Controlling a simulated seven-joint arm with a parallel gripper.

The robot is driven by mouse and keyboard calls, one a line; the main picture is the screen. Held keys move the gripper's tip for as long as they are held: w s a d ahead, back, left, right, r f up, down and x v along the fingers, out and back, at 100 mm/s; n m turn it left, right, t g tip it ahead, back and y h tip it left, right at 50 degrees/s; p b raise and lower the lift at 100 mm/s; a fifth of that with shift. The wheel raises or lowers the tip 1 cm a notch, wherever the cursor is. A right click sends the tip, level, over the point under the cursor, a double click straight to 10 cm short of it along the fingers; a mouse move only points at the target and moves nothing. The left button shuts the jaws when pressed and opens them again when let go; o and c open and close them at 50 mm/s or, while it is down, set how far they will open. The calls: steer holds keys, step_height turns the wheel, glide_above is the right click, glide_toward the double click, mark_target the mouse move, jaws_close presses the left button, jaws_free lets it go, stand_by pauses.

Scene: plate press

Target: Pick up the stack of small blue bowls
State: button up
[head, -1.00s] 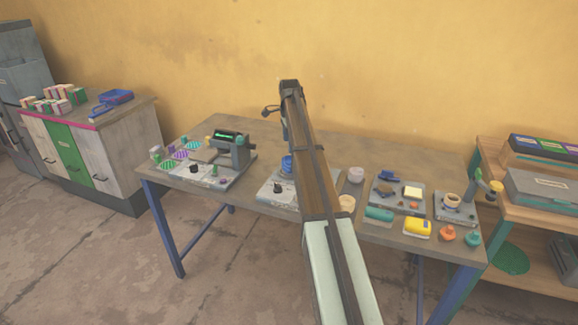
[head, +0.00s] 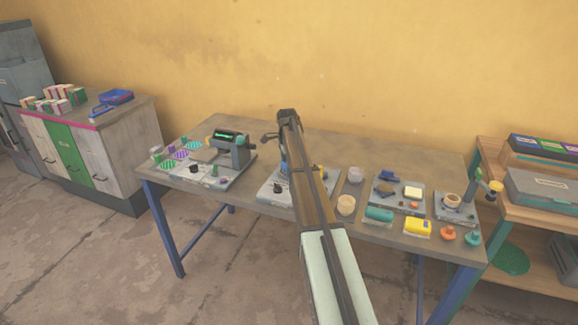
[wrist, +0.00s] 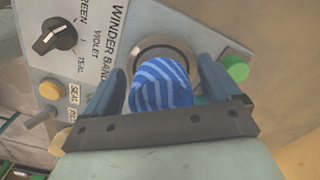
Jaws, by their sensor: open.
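The stack of small blue bowls (wrist: 160,85) shows in the wrist view as a rounded blue shape with paler stripes. It is in front of a round grey ring (wrist: 165,52) on a light grey panel. My gripper (wrist: 162,66) is open, with one finger on each side of the stack. I cannot tell whether either finger touches it. The gripper's dark crossbar hides the near end of the stack. In the head view my arm covers most of the stack and the gripper.
The panel (wrist: 95,50), lettered "WINDER BAND", has a black knob (wrist: 54,37) and a green button (wrist: 235,68). In the head view a machine with a green display (head: 230,150) stands left of my arm.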

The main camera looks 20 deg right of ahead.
steer(key=c, duration=1.1)
steer(key=shift+r, duration=0.15)
